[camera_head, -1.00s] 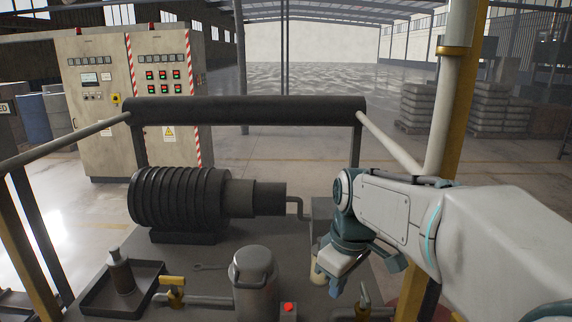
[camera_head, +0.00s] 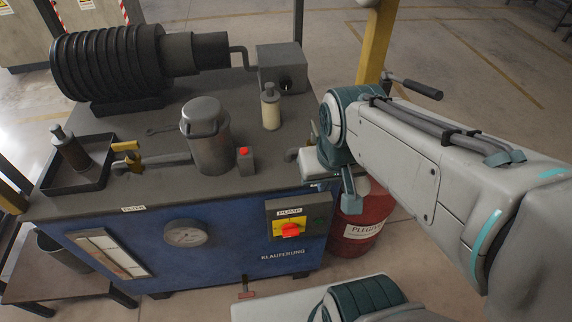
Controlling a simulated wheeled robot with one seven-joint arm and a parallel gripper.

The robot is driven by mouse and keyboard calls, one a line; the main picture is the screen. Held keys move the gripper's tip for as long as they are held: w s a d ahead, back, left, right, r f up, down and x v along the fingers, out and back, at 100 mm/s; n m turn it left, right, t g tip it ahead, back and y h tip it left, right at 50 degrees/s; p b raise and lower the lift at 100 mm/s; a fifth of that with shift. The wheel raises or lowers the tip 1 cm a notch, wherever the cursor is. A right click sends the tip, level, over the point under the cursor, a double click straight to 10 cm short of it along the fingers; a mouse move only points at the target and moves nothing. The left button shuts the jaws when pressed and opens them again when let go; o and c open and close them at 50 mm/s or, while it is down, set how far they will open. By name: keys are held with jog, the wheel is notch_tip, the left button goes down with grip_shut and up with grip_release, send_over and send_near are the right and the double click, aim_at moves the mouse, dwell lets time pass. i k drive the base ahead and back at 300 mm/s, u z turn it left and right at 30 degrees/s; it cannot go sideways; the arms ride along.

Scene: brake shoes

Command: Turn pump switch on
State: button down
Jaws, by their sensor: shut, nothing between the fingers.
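The pump switch is a red knob (camera_head: 291,231) on a yellow plate, in a dark box labelled PUMP (camera_head: 290,212). The box is on the blue front panel of the machine, at its right side. My gripper (camera_head: 349,203) is just beyond the machine's right front corner, to the right of the knob and a little higher in the picture. It is shut and empty, apart from the knob. My wrist partly hides the corner of the machine top.
The machine top carries a metal canister (camera_head: 207,140), a small red button (camera_head: 243,151), a yellow-handled valve (camera_head: 127,150) and a pale bottle (camera_head: 270,107). A gauge (camera_head: 186,233) is left of the switch. A red drum (camera_head: 362,215) stands to the right, behind my gripper.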

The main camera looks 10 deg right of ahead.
aim_at(291, 230)
jog(key=z, duration=1.5)
jog(key=k, duration=1.25)
jog(key=u, duration=1.9)
